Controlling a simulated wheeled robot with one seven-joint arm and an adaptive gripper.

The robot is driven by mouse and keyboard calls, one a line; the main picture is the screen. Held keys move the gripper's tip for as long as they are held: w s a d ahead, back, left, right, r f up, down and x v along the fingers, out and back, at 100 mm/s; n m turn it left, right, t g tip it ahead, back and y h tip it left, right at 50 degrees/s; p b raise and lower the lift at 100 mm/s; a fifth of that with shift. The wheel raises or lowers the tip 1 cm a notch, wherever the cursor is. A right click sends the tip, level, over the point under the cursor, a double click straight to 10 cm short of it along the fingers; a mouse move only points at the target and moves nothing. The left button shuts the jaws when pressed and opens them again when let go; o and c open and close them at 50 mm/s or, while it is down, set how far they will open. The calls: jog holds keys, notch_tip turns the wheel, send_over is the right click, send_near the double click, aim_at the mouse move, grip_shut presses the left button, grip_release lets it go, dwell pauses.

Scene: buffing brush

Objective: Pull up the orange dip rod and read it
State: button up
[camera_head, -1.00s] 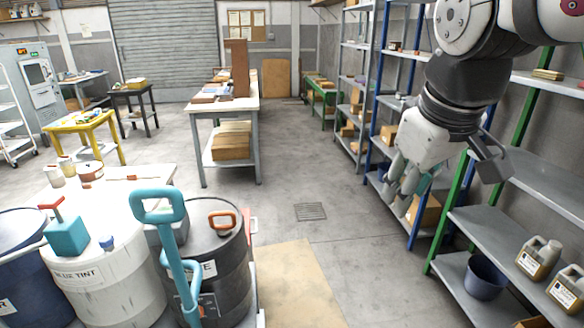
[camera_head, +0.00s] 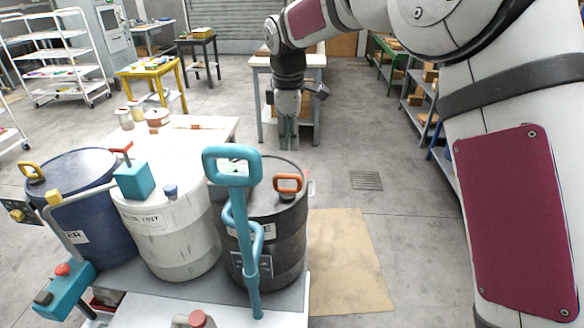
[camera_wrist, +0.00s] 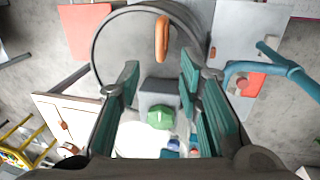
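The orange dip rod shows as an orange loop handle (camera_head: 288,183) on top of the dark drum (camera_head: 270,235), at the drum lid's right side. In the wrist view the orange handle (camera_wrist: 162,38) stands on the round grey lid, ahead of my fingers and apart from them. My gripper (camera_head: 288,143) points down behind and above the drum in the head view. The rod below the handle is hidden inside the drum.
A teal cart handle (camera_head: 232,170) rises in front of the dark drum. A white drum (camera_head: 170,235) and a blue drum (camera_head: 75,180) stand to its left. A teal box (camera_head: 133,181) sits on the white drum.

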aim_at(292, 176)
jog(key=f, duration=0.4)
jog(key=w+f+p, duration=0.1)
jog(key=f, duration=0.3)
jog(key=w+f+p, duration=0.1)
jog(key=f, duration=0.4)
jog(key=shift+w+d, duration=0.15)
jog(key=shift+w, duration=0.1)
grip_shut()
